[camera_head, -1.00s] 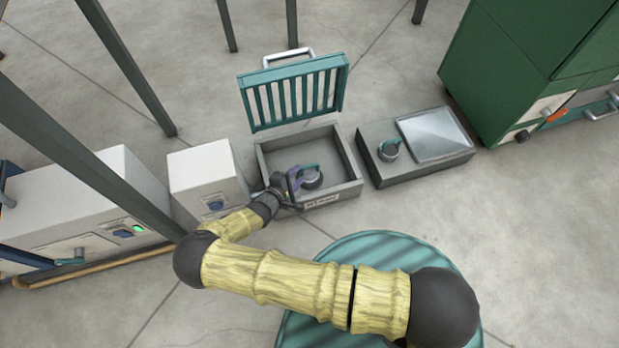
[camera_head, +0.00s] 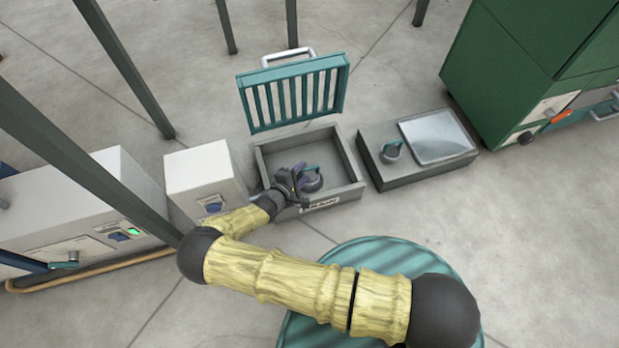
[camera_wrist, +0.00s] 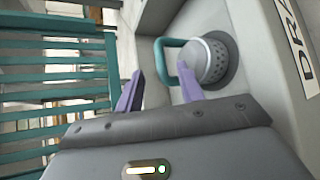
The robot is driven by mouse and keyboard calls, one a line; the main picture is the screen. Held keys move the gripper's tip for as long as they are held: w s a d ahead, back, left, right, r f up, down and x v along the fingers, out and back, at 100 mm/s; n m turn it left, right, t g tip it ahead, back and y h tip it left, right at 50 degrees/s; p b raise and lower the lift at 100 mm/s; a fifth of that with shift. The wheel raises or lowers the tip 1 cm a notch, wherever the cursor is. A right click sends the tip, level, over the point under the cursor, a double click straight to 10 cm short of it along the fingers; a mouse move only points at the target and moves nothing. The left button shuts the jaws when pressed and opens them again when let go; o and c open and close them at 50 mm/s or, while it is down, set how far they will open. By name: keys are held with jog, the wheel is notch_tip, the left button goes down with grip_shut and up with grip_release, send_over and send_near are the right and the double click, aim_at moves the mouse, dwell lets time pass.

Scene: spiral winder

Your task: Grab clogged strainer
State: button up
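A round grey strainer with a perforated side and a teal handle (camera_head: 312,181) sits in the open grey box labelled "DRAIN". In the wrist view the strainer (camera_wrist: 215,62) is ahead and to the right, with its teal handle loop pointing left. My gripper (camera_head: 294,180) is at the box's left front part, beside the strainer. In the wrist view its two purple fingers (camera_wrist: 160,85) are spread apart, with the handle just beyond the right finger. No contact with the handle can be made out. A second, similar strainer (camera_head: 391,151) sits on the grey block to the right.
The box's teal slatted lid (camera_head: 293,93) stands open behind it. A white cabinet (camera_head: 202,180) is close on the left. The grey block (camera_head: 415,174) with a glassy panel is on the right. The box's front wall (camera_head: 335,197) stands near my gripper.

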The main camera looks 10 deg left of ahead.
aim_at(307, 168)
jog(key=b+x, duration=0.2)
jog(key=x, duration=0.1)
jog(key=shift+f, duration=0.35)
jog(key=shift+w+d, duration=0.15)
jog(key=shift+w, duration=0.2)
jog(key=shift+c, duration=0.2)
grip_shut()
